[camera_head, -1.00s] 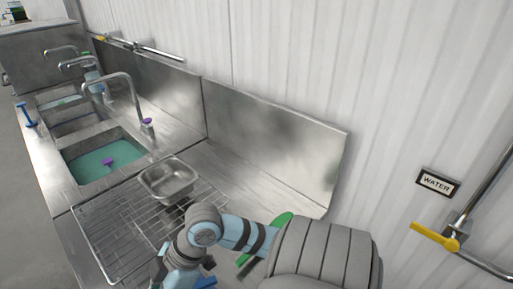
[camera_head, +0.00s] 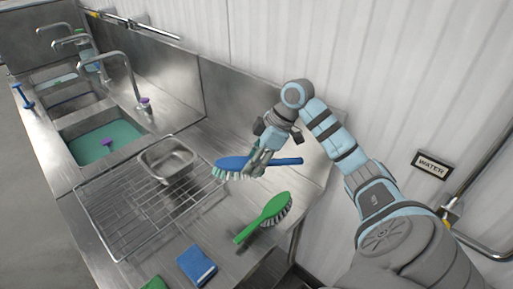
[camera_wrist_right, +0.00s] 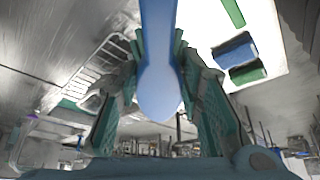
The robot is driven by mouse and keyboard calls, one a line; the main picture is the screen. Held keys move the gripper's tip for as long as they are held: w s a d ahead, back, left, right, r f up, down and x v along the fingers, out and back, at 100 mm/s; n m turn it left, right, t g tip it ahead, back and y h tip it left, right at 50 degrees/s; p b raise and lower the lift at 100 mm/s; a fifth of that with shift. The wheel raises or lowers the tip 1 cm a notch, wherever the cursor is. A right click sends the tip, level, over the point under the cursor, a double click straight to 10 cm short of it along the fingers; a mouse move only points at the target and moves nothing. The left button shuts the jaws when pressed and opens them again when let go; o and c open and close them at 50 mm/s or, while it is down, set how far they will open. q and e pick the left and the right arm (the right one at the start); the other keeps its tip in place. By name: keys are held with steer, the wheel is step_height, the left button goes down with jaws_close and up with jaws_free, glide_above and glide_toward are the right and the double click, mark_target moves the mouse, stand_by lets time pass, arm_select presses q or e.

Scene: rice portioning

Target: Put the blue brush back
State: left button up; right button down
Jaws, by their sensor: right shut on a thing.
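The blue brush (camera_head: 232,162) with white bristles is in my right gripper (camera_head: 258,166), above the steel counter beside the wire rack. Its bristles face down, its head points left and its handle points right in the head view. In the right wrist view the brush (camera_wrist_right: 158,85) runs between the two teal-padded fingers, which are shut on it. The fingers hide part of it. My left gripper is not in view.
A green brush (camera_head: 270,208) lies on the counter below the held brush. A blue sponge (camera_head: 196,264) and a green sponge (camera_head: 155,284) lie nearer. A steel pan (camera_head: 168,157) stands on the wire rack (camera_head: 130,222). Sinks with taps (camera_head: 128,75) are at the left.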

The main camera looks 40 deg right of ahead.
steer(key=d+r, duration=0.6)
steer(key=shift+h, duration=0.4)
step_height(320, 180, down, 19)
steer(key=shift+w+a+f+b, duration=0.1)
steer(key=shift+w+f+b, duration=0.1)
steer(key=shift+b, duration=0.7)
steer(key=shift+f, duration=0.1)
steer(key=shift+f, duration=0.45)
steer(key=c, duration=1.1)
jaws_free()
steer(key=shift+r, duration=0.1)
